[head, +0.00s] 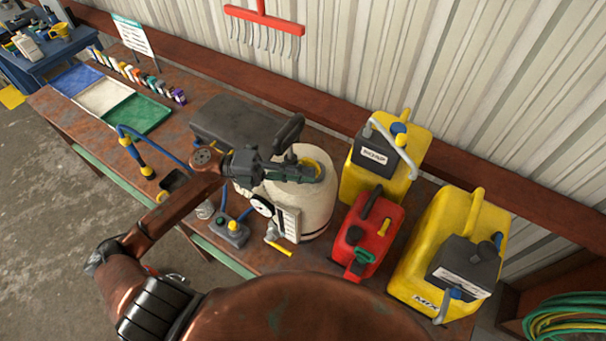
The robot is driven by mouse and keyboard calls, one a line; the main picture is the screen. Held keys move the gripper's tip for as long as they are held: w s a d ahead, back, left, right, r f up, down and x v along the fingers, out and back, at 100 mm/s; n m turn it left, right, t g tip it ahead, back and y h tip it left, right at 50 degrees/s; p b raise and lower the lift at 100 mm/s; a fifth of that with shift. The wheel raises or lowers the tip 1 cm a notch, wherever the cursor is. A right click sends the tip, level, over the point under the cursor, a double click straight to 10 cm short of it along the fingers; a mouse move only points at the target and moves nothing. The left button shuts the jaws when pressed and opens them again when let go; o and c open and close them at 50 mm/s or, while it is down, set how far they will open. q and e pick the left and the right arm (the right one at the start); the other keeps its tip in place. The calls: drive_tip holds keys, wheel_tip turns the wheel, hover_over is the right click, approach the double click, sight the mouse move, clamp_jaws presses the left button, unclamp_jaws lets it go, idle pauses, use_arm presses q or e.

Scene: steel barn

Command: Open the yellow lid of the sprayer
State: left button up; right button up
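The sprayer (312,214) is a cream-white tank standing upright on the bench in the middle of the head view. Its yellow lid (322,162) shows only as a yellow arc at the top; the rest is hidden behind my gripper. A black handle (289,131) rises behind the gripper. My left gripper (304,172) reaches in from the left over the top of the sprayer, with its fingers at the lid. I cannot tell whether the fingers touch the lid or how far apart they are. My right gripper is not in view.
A red can (373,228) stands close to the right of the sprayer, with yellow containers (386,180) (428,255) beyond it. A grey box with knobs (230,232) sits at the front left. Colored trays (138,114) lie far left. A corrugated wall (440,80) closes off the back.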

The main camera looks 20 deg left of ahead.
use_arm(q)
drive_tip(key=o, duration=0.3)
drive_tip(key=shift+s+a+f, duration=0.1)
drive_tip(key=shift+a, duration=0.05)
drive_tip(key=v, duration=1.1)
drive_tip(key=shift+a, duration=0.4)
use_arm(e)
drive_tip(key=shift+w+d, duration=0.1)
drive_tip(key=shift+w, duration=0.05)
use_arm(q)
drive_tip(key=shift+s, duration=0.1)
